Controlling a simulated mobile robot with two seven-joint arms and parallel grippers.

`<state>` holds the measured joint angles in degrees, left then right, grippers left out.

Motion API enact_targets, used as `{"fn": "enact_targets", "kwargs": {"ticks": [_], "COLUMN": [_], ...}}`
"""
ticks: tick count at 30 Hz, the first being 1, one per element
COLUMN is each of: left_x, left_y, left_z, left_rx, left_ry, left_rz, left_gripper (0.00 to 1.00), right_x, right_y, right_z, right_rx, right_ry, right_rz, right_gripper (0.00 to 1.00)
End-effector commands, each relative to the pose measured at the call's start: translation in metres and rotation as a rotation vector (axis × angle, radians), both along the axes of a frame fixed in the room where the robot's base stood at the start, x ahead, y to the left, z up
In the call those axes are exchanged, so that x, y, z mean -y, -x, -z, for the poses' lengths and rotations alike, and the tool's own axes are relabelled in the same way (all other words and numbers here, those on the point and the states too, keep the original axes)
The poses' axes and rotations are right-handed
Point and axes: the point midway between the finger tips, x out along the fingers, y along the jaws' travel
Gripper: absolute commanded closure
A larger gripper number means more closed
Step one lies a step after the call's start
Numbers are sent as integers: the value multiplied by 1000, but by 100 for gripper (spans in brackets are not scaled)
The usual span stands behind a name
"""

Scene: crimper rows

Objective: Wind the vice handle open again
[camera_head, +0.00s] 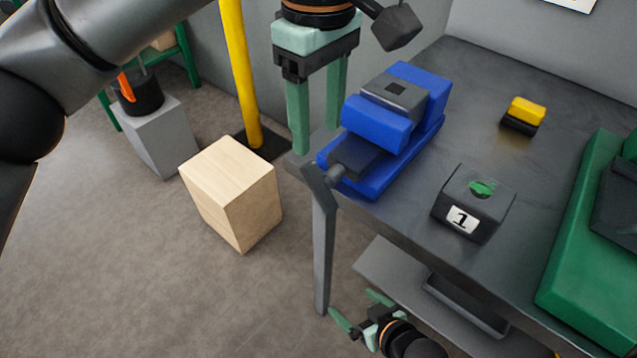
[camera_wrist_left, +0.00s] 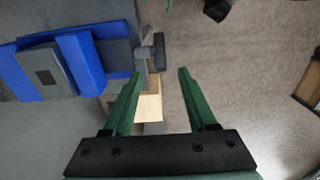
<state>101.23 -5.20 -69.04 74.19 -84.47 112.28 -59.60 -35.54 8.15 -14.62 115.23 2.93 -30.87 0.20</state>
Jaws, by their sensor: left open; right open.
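The blue vice (camera_head: 385,138) sits at the near left edge of the grey bench, and it shows at the left in the left wrist view (camera_wrist_left: 85,58). My left gripper (camera_head: 317,138) is open and empty, fingers pointing down, just left of the vice. In the left wrist view the handle lies ahead of the fingertips (camera_wrist_left: 160,72), apart from them. My right gripper (camera_head: 352,303) is open and empty, low beside the bench's lower shelf.
The grey bench (camera_head: 400,212) holds a dark box labelled 1 (camera_head: 474,200), a small yellow and black block (camera_head: 523,115) and a large green machine (camera_head: 580,260). A wooden block (camera_head: 235,195) and a yellow post (camera_head: 240,75) stand left of the bench. Floor at lower left is clear.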

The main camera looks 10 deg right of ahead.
Motion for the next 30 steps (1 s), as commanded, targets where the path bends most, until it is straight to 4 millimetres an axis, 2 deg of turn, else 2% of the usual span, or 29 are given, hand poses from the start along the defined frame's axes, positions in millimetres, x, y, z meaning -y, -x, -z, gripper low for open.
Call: {"fn": "enact_targets", "kwargs": {"ticks": [9, 15, 21, 30], "left_x": [0, 0, 1, 1], "left_y": [1, 1, 1, 1], "left_z": [65, 98, 114, 116], "left_rx": [-8, -7, -6, -6], "left_ry": [3, 4, 6, 6], "left_rz": [0, -1, -2, -2], "left_gripper": [43, 43, 43, 43], "right_x": [0, 1, 2, 2], "right_y": [3, 6, 6, 5], "right_z": [8, 10, 10, 10], "right_rx": [-2, -5, -4, -4], "right_ry": [0, 0, 1, 2], "right_rz": [-1, 1, 1, 2], "right_gripper": [0, 0, 0, 0]}}
